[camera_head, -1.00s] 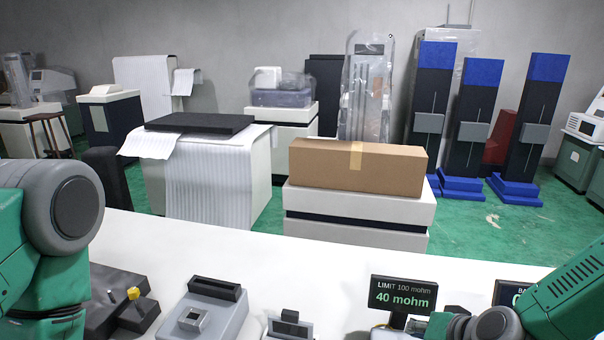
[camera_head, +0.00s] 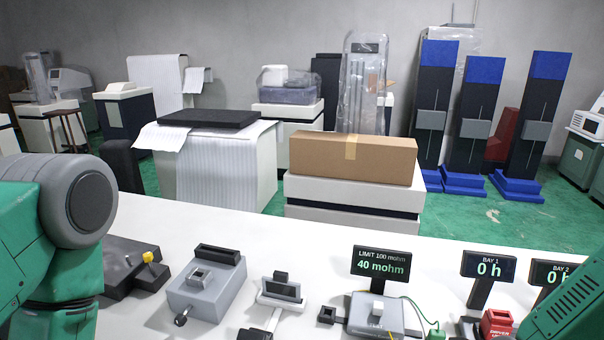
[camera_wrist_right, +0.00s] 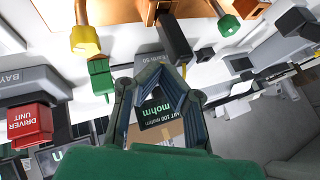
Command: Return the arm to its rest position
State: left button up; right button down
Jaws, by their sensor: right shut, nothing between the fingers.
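My right gripper (camera_wrist_right: 165,72) shows in the right wrist view, where the picture is turned over. Its two fingers meet at the tips with nothing between them. The mohm display (camera_wrist_right: 160,110) shows behind the fingers, apart from them. In the head view only a green link of my right arm shows at the lower right corner; the gripper itself is outside that view. My left arm's green and grey links fill the lower left of the head view, and the left gripper is out of frame.
The white bench (camera_head: 232,225) holds a grey device (camera_head: 207,283), a small meter (camera_head: 281,291), the "40 mohm" display (camera_head: 381,263), a BAY 1 display (camera_head: 488,265), a BAY 2 display (camera_head: 565,273) and a red driver unit (camera_head: 497,323). A cardboard box (camera_head: 375,162) stands beyond the bench.

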jog(key=s+d+f+n+g+h, duration=0.15)
jog(key=s+f, duration=0.25)
jog(key=s, duration=0.5)
jog(key=s+d+f+n+g+h+b, duration=0.1)
jog(key=s+d+f+g, duration=0.2)
jog(key=s, duration=0.6)
jog(key=s+d+f+n+g+h, duration=0.15)
jog(key=s+f, duration=0.25)
jog(key=s, duration=0.5)
notch_tip(320, 180, down, 12)
jog(key=w+b, duration=0.2)
jog(key=b, duration=1)
jog(key=shift+w+a+n+y+b, duration=0.25)
jog(key=shift+w+n+y+b, duration=0.05)
jog(key=shift+w+y+b, duration=0.1)
jog(key=shift+a+r, duration=0.1)
